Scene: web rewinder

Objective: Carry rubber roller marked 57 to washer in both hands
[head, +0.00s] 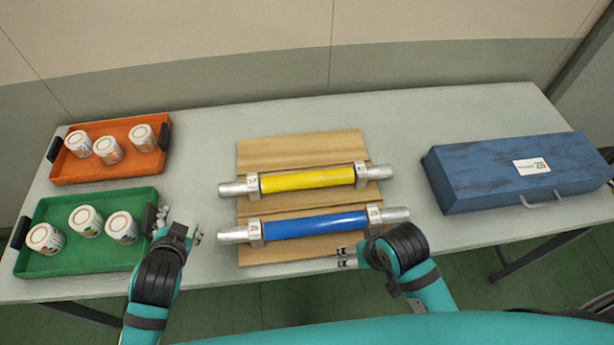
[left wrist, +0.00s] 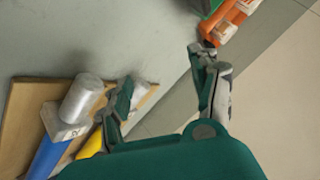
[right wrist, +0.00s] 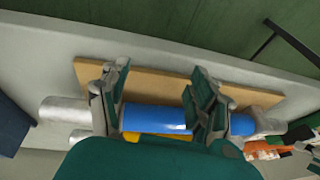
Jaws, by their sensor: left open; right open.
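A yellow roller (head: 308,179) with silver ends lies across a wooden board (head: 300,148); the tag at its left reads like 57, though small. A blue roller (head: 315,224) lies parallel in front of it, tagged like 26. My left gripper (head: 180,222) is open and empty, left of the rollers beside the green tray. My right gripper (head: 347,257) is open and empty at the board's front right, near the blue roller. In the right wrist view the blue roller (right wrist: 155,117) shows between and behind its fingers. I cannot identify a washer for certain.
A blue case (head: 475,180) with a handle and a white label stands at the right. An orange tray (head: 95,175) and a green tray (head: 90,263) hold white cups at the left. The table is clear between the board and the case.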

